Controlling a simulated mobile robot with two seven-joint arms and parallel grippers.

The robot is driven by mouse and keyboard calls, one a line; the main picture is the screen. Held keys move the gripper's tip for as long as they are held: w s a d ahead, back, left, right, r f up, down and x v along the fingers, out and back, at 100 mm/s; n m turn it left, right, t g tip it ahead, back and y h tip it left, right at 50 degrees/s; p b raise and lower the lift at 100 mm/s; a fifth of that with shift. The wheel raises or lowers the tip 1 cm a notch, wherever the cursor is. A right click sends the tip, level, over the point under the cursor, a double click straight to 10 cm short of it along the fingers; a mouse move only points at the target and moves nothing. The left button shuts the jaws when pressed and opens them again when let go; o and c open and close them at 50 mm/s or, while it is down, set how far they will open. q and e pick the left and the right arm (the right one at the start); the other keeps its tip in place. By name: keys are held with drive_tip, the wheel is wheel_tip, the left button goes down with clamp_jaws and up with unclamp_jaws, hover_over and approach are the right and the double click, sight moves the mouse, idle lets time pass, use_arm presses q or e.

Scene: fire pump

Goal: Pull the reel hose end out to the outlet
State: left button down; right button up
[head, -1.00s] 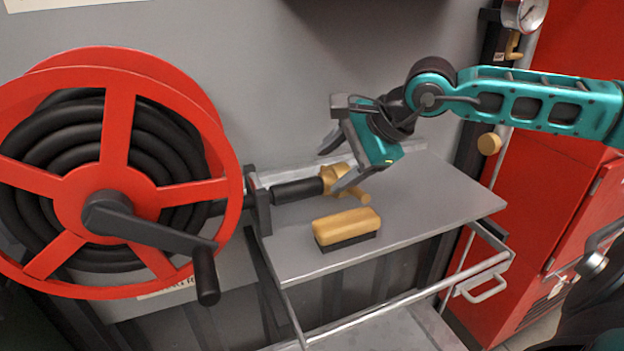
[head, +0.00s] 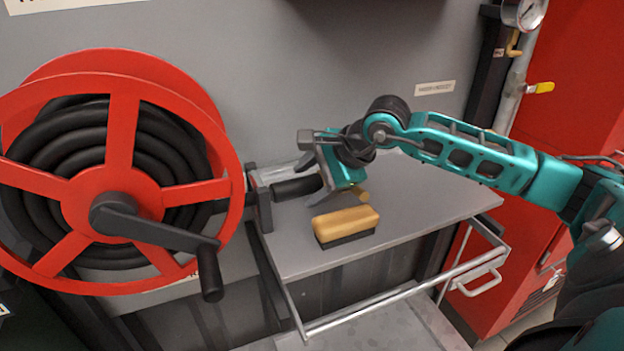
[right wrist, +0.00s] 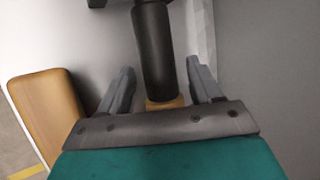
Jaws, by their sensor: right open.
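The reel hose end is a black sleeve (head: 297,187) with a brass fitting (head: 358,197), lying at the left of the grey shelf beside the red reel (head: 120,185). My right gripper (head: 313,178) is open over it and hides part of the fitting. In the right wrist view the black sleeve (right wrist: 154,55) and a brass collar (right wrist: 165,103) lie between the two open fingers (right wrist: 160,67), with visible gaps at both sides. I cannot make out the outlet for sure; my right arm covers part of the pipe at the right. My left gripper is not in view.
A yellow brush (head: 345,224) lies on the shelf (head: 430,195) just in front of the gripper; it also shows in the right wrist view (right wrist: 48,112). A yellow-handled valve (head: 541,88) sits on the right pipe. The shelf's right half is clear. A rail (head: 400,296) runs along the front.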

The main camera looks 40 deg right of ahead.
clamp_jaws()
idle(0.6)
